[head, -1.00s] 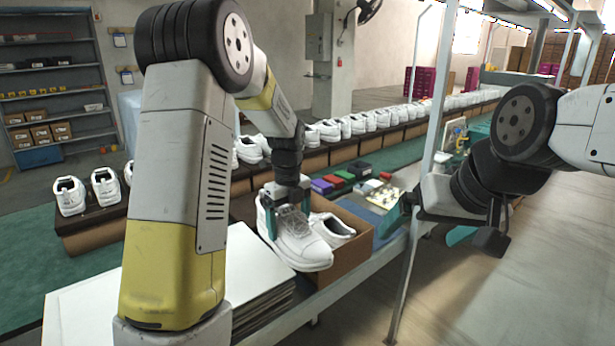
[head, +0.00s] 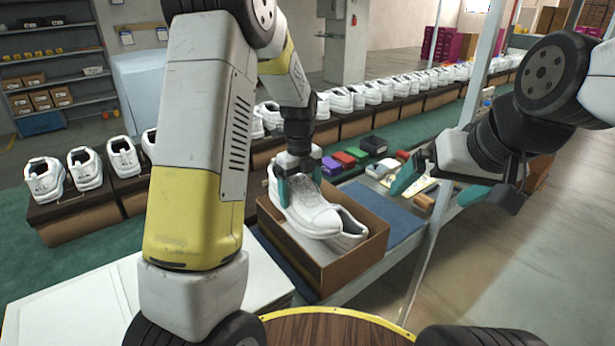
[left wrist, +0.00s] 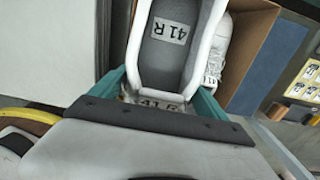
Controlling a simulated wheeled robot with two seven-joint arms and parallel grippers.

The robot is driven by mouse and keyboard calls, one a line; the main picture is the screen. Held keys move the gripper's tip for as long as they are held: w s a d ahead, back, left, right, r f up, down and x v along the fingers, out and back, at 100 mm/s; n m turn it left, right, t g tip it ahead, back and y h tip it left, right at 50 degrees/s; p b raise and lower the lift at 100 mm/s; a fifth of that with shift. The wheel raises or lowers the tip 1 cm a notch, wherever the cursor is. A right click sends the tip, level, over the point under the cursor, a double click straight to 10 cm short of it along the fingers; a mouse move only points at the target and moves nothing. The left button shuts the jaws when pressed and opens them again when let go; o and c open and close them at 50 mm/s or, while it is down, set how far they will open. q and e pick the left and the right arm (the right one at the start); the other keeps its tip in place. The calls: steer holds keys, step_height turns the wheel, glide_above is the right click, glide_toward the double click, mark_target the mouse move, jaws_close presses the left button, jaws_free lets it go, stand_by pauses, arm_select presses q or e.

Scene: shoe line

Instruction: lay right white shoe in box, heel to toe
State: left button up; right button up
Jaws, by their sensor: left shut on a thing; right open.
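My left gripper (head: 299,189) is shut on a white shoe (head: 303,210) and holds it over the left part of the open brown box (head: 361,265), toe toward the lower right. In the left wrist view the held shoe (left wrist: 170,50) shows "41 R" on its insole, between the teal fingers. Another white shoe (head: 347,228) lies in the box on the right, partly hidden by the held one; it also shows in the left wrist view (left wrist: 214,48). Whether the held shoe touches the box is unclear. My right gripper (head: 440,190) is open and empty, right of the box.
A row of white shoes (head: 84,168) stands on a line behind. Small coloured boxes (head: 344,160) sit beyond the box. A blue mat (head: 385,217) lies beside it. White flat sheets (head: 80,300) lie at front left. A post (head: 455,165) rises at right.

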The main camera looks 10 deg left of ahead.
arm_select(q)
steer(key=shift+f, duration=6.4)
steer(key=shift+s+f, duration=0.1)
steer(key=shift+f, duration=0.2)
steer(key=o, duration=1.6)
